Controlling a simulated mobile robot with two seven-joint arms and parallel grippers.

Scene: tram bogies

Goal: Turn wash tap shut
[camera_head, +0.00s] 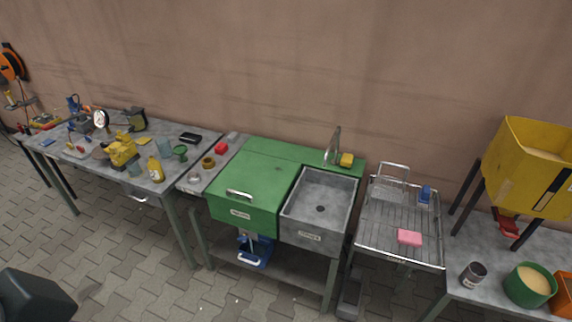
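The wash tap (333,147) is a thin grey metal spout standing upright at the back of the green wash unit (285,151), close to the wall. It is behind the grey sink basin (319,202), which has a dark drain in its floor. I see no clear water stream, and the tap's handle is too small to make out, so I cannot tell how it is set. A small yellow block (346,160) sits just right of the tap. Neither of my grippers is in view.
A green lid (252,184) with a handle lies left of the basin. A wire rack trolley (385,223) with a pink block (410,237) stands right. A cluttered workbench (200,144) is at left, a yellow hopper (522,168) at right. The paved floor in front is mostly clear.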

